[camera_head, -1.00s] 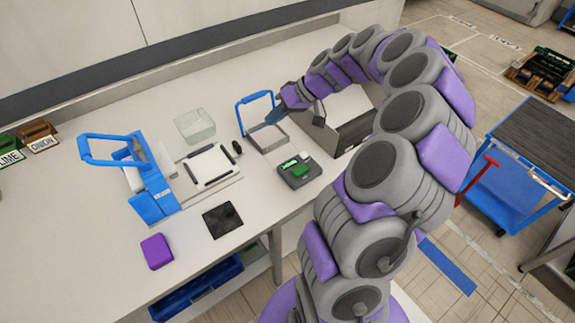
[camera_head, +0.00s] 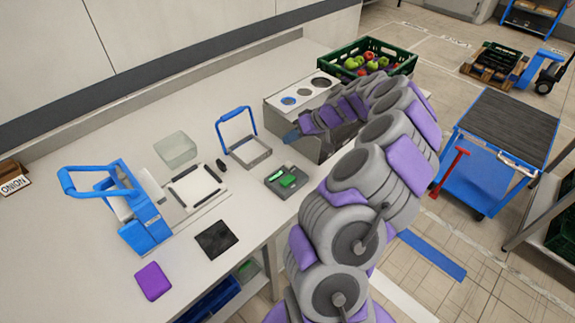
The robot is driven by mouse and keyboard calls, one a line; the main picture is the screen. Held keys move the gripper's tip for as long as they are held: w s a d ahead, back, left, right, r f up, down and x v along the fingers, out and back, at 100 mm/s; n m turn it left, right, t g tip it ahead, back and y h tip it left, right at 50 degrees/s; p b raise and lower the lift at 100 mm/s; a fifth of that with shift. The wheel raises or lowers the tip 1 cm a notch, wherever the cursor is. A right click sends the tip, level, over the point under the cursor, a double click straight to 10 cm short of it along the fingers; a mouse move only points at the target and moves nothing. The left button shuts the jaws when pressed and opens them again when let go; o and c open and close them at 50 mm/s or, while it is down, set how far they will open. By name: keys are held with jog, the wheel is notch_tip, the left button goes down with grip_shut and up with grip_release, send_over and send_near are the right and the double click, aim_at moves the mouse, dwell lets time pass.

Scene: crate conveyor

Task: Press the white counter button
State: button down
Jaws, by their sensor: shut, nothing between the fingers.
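A small dark grey device (camera_head: 274,183) with green parts on top sits near the counter's front edge; it looks like the counter. A small whitish spot (camera_head: 291,170) shows on its top, but it is too small to tell surely as the button.
The grey box (camera_head: 275,118) with round openings stands behind my arm. A blue-handled metal tray (camera_head: 249,152) is left of the gripper. A blue sealer-like machine (camera_head: 145,228), a black pad (camera_head: 217,239) and a purple block (camera_head: 153,281) lie left. A green fruit crate (camera_head: 402,68) is beyond.

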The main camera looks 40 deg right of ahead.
aim_at(292, 164)
jog(key=f, duration=0.2)
jog(key=d+f, duration=0.1)
jog(key=shift+f, duration=0.4)
jog(key=f+b, duration=0.1)
jog(key=f, duration=0.1)
jog(key=a+f+b, duration=0.1)
jog(key=f, duration=0.1)
jog(key=shift+b, duration=0.35)
jog(key=shift+d+f, duration=0.2)
jog(key=shift+d, duration=0.1)
jog(key=shift+d, duration=0.1)
jog(key=shift+a, duration=0.3)
jog(key=shift+d, duration=0.2)
jog(key=shift+a+f, duration=0.1)
jog(key=shift+f, duration=0.05)
dwell(0.4)
jog(key=shift+f+b, duration=0.2)
jog(key=shift+b, duration=0.35)
